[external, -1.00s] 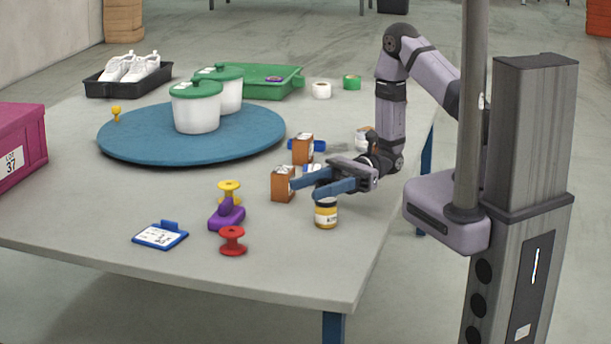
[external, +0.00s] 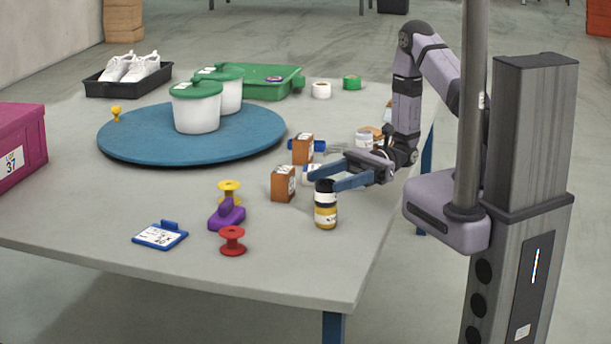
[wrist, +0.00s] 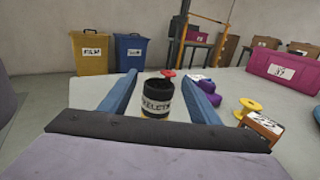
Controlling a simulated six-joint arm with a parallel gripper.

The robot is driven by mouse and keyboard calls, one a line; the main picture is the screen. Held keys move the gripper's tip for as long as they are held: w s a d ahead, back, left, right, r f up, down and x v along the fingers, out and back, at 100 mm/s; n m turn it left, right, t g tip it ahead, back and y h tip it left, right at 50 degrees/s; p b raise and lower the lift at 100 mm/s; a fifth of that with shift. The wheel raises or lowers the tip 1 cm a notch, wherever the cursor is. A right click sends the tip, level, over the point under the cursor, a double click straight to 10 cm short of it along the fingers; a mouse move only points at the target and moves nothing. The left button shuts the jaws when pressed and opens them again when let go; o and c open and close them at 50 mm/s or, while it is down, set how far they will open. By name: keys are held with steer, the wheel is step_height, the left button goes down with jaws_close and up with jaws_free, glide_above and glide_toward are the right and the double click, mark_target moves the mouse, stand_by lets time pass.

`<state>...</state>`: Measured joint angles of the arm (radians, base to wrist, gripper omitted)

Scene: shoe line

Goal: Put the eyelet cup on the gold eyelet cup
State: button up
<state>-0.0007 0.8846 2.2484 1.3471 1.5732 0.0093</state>
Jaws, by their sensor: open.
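The dark eyelet cup (external: 325,192), black with a white label band, stands upright on top of the gold eyelet cup (external: 326,217) near the table's right edge. In the wrist view the dark cup (wrist: 157,97) appears between my finger ends, and a sliver of the gold cup (wrist: 150,118) shows below it. My gripper (external: 328,179) is open and level with the dark cup, its blue fingers at the cup's right and rear. Whether a finger touches the cup is unclear.
Two brown boxes (external: 283,184) (external: 303,149) stand left of and behind the cups. A red spool (external: 232,240), a purple piece (external: 227,214) and a yellow spool (external: 229,189) lie farther left.

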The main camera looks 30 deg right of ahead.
steer(key=v, duration=0.6)
steer(key=shift+d, duration=0.2)
steer(key=s+d+f+n+g+h, duration=0.25)
steer(key=s+d+n+h, duration=0.35)
steer(key=s+n+h, duration=0.3)
steer(key=w+d+n+t+h, duration=0.6)
steer(key=d+h, duration=0.2)
steer(key=d, duration=0.4)
steer(key=shift+r+h, duration=0.3)
steer(key=shift+r, duration=0.15)
steer(key=shift+w+d+t, duration=0.1)
steer(key=shift+w+t, duration=0.05)
steer(key=shift+t, duration=0.1)
